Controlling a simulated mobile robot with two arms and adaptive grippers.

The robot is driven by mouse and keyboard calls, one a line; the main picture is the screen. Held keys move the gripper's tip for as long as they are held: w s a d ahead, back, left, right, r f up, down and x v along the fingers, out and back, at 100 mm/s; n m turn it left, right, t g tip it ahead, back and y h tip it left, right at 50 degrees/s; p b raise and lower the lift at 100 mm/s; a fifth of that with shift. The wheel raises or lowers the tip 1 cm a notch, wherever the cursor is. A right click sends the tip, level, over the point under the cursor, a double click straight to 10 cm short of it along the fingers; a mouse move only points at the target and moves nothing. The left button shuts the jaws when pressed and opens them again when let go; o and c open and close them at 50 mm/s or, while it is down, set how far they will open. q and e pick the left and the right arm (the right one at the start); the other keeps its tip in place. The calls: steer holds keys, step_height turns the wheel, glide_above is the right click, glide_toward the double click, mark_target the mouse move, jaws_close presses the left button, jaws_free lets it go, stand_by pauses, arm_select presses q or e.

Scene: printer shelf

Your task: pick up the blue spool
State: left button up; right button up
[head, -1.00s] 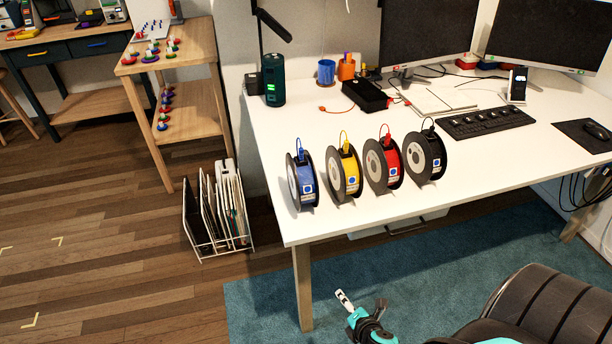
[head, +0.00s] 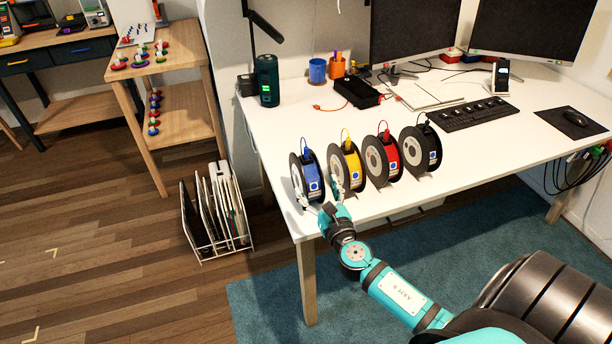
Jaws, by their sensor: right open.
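The blue spool (head: 310,176) stands upright at the left front of the white desk, leftmost in a row of spools. It has black flanges and a blue tab on top. My right gripper (head: 320,192) is open at the near side of the blue spool, with one finger to its left and the other between it and the yellow spool (head: 347,165). I cannot tell whether the fingers touch the spool. My left gripper is not in view.
The red spool (head: 384,158) and the black spool (head: 421,148) stand further right in the row. A keyboard (head: 468,114), notebook and black box (head: 357,92) lie behind. A file rack (head: 217,215) stands on the floor at the left.

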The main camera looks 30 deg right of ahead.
mark_target(312, 177)
steer(key=shift+p+x, duration=0.35)
steer(key=shift+x, duration=3.1)
steer(key=shift+r, duration=0.25)
jaws_close()
